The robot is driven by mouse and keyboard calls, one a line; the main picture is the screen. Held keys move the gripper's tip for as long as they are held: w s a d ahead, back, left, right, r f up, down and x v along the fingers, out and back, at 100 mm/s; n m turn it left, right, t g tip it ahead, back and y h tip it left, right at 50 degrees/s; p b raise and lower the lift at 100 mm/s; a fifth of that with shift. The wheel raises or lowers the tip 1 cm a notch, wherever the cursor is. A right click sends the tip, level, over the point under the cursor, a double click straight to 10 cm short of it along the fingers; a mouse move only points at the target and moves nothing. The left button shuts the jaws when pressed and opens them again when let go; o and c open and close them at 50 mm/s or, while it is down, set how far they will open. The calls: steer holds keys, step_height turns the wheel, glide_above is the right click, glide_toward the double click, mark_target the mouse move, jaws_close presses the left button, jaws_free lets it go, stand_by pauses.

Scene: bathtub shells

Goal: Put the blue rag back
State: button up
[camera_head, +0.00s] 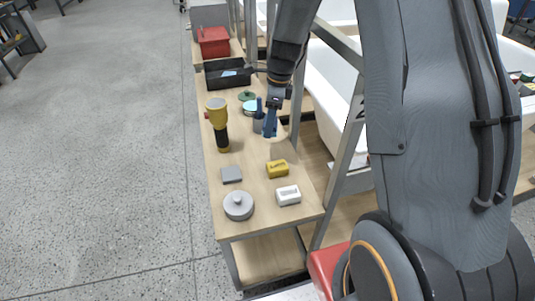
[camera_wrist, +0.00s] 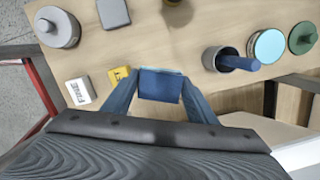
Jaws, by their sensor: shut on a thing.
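My gripper (camera_head: 270,128) is above the wooden bench, at its right side. In the wrist view my gripper (camera_wrist: 160,88) is shut on the blue rag (camera_wrist: 160,86), a small folded blue block with a lighter far edge. The rag sits between both blue-grey fingers and appears held above the bench top. In the head view I cannot tell the rag apart from the fingers. A black open bin (camera_head: 213,82) stands at the far end of the bench with a light blue item (camera_head: 230,73) in it.
A grey cup (camera_wrist: 211,58) with a blue handle stands beside my gripper. A yellow-black flashlight (camera_head: 218,120), grey block (camera_head: 231,174), yellow block (camera_head: 277,169), white box (camera_head: 288,195) and grey lidded pot (camera_head: 238,206) are on the bench. A metal post (camera_head: 345,145) rises at right.

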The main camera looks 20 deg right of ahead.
mark_target(267, 150)
steer(key=m, duration=0.1)
steer(key=w+m, duration=0.1)
steer(key=m, duration=0.1)
steer(key=m+b, duration=0.1)
steer(key=shift+w+f+t, duration=0.3)
steer(key=shift+w+f, duration=0.1)
steer(key=shift+m, duration=0.3)
step_height(267, 150, down, 10)
steer(key=shift+r+p, duration=0.1)
steer(key=shift+p, duration=0.25)
steer(key=o, duration=1.3)
